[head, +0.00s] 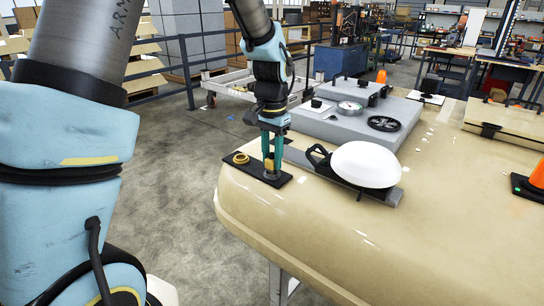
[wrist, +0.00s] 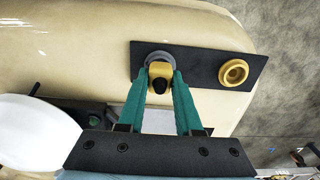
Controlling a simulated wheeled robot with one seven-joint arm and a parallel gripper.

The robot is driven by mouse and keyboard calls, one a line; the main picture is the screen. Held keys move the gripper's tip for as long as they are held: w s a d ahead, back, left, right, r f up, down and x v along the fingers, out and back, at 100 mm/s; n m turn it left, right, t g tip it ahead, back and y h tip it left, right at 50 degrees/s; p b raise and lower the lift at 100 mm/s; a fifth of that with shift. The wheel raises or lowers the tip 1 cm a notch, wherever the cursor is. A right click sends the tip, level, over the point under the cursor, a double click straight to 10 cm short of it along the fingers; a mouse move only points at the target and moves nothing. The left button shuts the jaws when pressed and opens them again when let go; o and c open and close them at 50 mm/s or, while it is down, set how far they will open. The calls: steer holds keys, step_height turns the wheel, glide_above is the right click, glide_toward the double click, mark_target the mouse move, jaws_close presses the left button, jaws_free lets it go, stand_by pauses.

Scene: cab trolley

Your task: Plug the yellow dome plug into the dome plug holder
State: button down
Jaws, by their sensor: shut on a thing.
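My gripper (head: 270,160) points down and its teal fingers are shut on the yellow dome plug (head: 269,166). In the wrist view the yellow plug (wrist: 160,72), with a dark round end, sits between the fingertips (wrist: 160,82). It is over a grey round socket (wrist: 157,58) on a black plate (wrist: 203,63). I cannot tell how deep the plug sits in the socket. A round yellow ring-shaped piece (wrist: 233,72) is at the plate's other end, and it also shows in the head view (head: 240,158). The black plate (head: 255,174) lies on the beige cab's surface near its edge.
A white dome (head: 366,164) on a dark bracket lies just right of my gripper. Behind it is a grey panel (head: 345,128) with a gauge and a black wheel. An orange cone (head: 538,174) stands at far right. The front beige surface (head: 320,240) is clear.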

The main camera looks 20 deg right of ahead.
mark_target(272, 158)
steer(key=shift+f+b, duration=0.35)
steer(key=shift+f, duration=0.2)
stand_by(0.4)
steer(key=c, duration=0.5)
jaws_free()
steer(key=shift+r, duration=0.1)
step_height(272, 158, up, 11)
steer(key=b, duration=0.2)
steer(key=shift+f, duration=0.2)
steer(key=shift+o, duration=0.3)
steer(key=o, duration=0.4)
steer(key=shift+o, duration=0.2)
